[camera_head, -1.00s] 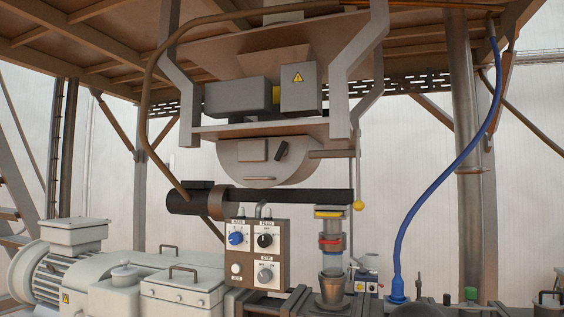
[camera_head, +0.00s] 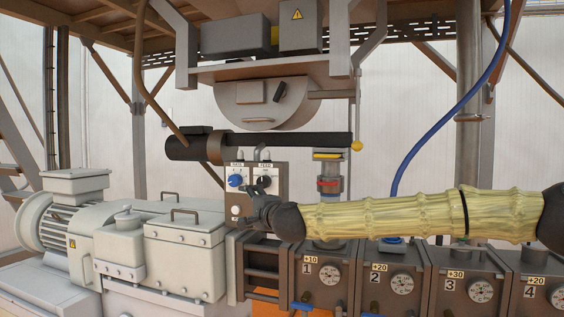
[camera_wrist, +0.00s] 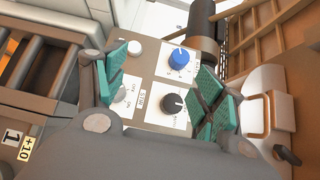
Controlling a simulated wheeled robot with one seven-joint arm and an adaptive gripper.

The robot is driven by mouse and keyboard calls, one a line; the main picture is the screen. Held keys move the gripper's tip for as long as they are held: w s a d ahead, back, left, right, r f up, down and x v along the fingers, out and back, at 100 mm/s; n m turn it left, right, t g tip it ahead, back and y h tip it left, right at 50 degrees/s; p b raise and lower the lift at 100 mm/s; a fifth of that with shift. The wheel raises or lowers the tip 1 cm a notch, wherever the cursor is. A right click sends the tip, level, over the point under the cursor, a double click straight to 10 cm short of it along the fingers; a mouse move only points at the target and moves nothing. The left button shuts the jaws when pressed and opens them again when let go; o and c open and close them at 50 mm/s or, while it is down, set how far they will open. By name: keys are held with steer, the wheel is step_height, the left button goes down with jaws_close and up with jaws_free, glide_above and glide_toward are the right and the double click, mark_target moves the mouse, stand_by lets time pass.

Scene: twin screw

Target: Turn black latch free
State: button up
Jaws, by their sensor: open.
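The black latch (camera_head: 280,92) is a small slanted bar on the face of the grey half-round housing (camera_head: 240,108) in the head view. In the wrist view the black latch (camera_wrist: 287,155) shows at the lower right edge, on the pale housing (camera_wrist: 265,115). My gripper (camera_head: 256,192) is in front of the control panel, well below the latch and apart from it. In the wrist view my gripper (camera_wrist: 162,75) has its teal-padded fingers spread, with nothing held between them.
The control panel (camera_wrist: 150,83) has a blue knob (camera_wrist: 179,58) and a black knob (camera_wrist: 173,103). A dark horizontal cylinder (camera_head: 280,140) runs between my gripper and the housing. Numbered barrel blocks (camera_head: 340,275) lie below my arm. A blue hose (camera_head: 440,130) hangs at right.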

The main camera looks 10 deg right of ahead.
steer(key=d+r+m+t, duration=0.1)
steer(key=d+r, duration=0.2)
steer(key=r, duration=0.4)
steer(key=d+r+m+t, duration=0.1)
steer(key=d+r, duration=0.2)
steer(key=r, duration=0.5)
steer(key=m+t, duration=0.3)
glide_toward(281, 92)
steer(key=shift+h, duration=0.4)
steer(key=p+x, duration=0.3)
steer(key=x, duration=0.6)
steer(key=shift+s+a, duration=0.1)
steer(key=shift+a, duration=0.05)
steer(key=c, duration=0.7)
